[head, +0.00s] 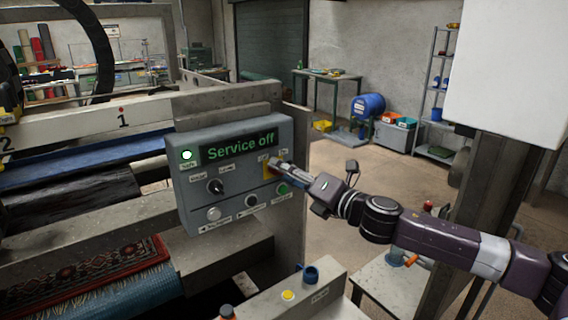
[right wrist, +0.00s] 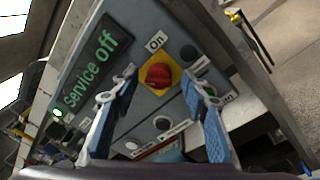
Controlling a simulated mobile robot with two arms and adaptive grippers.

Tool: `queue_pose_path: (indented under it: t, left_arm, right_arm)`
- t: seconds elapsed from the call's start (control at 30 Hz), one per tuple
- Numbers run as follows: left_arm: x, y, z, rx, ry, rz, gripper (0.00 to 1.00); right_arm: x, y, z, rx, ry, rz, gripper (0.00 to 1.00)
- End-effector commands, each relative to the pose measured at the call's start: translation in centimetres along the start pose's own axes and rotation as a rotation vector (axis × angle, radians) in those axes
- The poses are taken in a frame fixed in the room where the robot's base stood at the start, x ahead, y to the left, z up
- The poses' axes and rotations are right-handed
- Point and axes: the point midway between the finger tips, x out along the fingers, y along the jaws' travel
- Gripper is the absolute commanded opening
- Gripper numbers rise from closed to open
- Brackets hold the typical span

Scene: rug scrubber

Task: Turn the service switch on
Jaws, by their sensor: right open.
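The service switch is a red rotary knob (right wrist: 158,76) on a yellow plate, with an "On" label beside it in the right wrist view. In the head view the yellow plate (head: 267,172) shows at the right of the grey control panel (head: 232,212), and my gripper largely hides the knob. The panel's display (head: 240,147) reads "Service off" in green. My right gripper (right wrist: 149,92) is open, its two blue-padded fingers pointing at the panel on either side of the knob's line. I cannot tell whether they touch it. My left gripper is not in view.
A lit green lamp (head: 187,155) is beside the display. A black knob (head: 215,187) and several buttons are close below the display. A patterned rug (head: 90,275) lies on the machine at left. A lower post with a yellow button (head: 288,295) stands in front. Open floor lies behind my right arm.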

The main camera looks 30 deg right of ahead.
Motion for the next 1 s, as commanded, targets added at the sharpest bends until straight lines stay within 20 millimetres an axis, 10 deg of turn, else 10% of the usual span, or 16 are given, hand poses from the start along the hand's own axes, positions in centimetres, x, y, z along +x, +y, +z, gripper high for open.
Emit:
queue_pose_path:
  t: [0.37, 0.73, 1.0]
  left_arm:
    - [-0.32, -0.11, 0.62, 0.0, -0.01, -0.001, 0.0]
    - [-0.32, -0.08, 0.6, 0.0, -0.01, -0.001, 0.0]
    - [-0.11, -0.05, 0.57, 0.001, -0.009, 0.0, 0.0]
  right_arm:
    - [0.51, -0.01, -0.1, -0.001, 0.001, 0.0, 0.42]
    - [0.5, -0.05, -0.08, -0.001, 0.001, -0.001, 0.03]
    - [0.49, -0.17, -0.18, 0.024, 0.0, 0.0, 0.01]
